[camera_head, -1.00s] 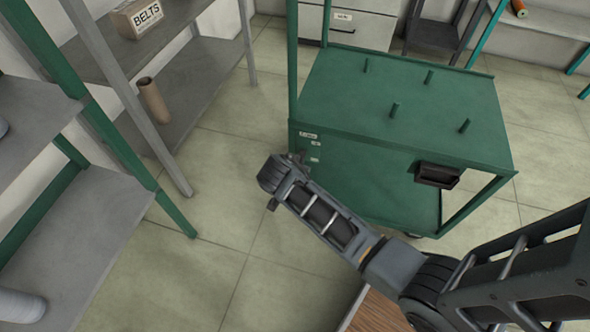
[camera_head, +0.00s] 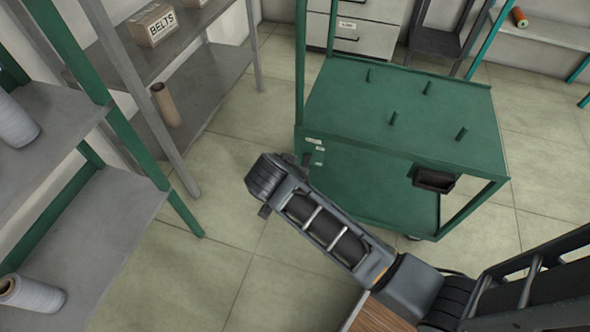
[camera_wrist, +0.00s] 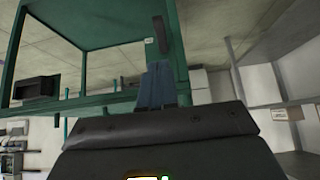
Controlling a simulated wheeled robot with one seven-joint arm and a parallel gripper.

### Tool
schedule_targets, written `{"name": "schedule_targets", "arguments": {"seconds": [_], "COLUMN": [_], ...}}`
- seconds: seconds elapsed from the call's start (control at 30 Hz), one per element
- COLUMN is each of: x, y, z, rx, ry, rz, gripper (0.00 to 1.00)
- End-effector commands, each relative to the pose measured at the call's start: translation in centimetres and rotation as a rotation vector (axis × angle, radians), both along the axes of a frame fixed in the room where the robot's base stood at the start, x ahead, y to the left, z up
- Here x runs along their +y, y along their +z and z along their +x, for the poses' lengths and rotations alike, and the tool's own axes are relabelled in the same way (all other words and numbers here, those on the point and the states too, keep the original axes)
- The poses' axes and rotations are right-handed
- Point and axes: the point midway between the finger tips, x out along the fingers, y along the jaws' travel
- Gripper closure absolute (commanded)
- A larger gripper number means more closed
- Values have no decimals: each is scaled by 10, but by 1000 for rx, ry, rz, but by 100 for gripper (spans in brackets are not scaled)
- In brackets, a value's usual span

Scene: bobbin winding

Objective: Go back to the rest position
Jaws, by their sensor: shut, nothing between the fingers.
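My arm reaches out over the floor in front of the green cart (camera_head: 400,108) in the head view. My gripper's fingers are hidden behind the arm's end there. In the wrist view my gripper (camera_wrist: 157,84) shows as narrow blue-grey fingers close together, shut and empty. Parts of the green cart (camera_wrist: 95,12) show behind and above it in that view. I cannot tell the exact distance between the gripper and the cart.
The cart has several upright pegs and a black bin (camera_head: 434,180). Grey shelves (camera_head: 95,215) with green posts stand at left, holding pale rolls (camera_head: 32,295). A BELTS box (camera_head: 152,25) and a brown tube (camera_head: 165,104) sit farther back. Floor (camera_head: 215,240) is clear between shelves and arm.

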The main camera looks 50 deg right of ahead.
Motion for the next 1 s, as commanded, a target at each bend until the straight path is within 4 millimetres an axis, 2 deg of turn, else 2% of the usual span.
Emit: {"name": "schedule_targets", "arguments": {"seconds": [0.73, 0.87, 1.0], "x": [2, 10, 28], "y": [1, -6, -12], "z": [-4, -20, -54], "rx": [0, -3, -24], "ry": [11, 100, 294], "rz": [1, 9, 19], "gripper": [100, 100, 100]}}
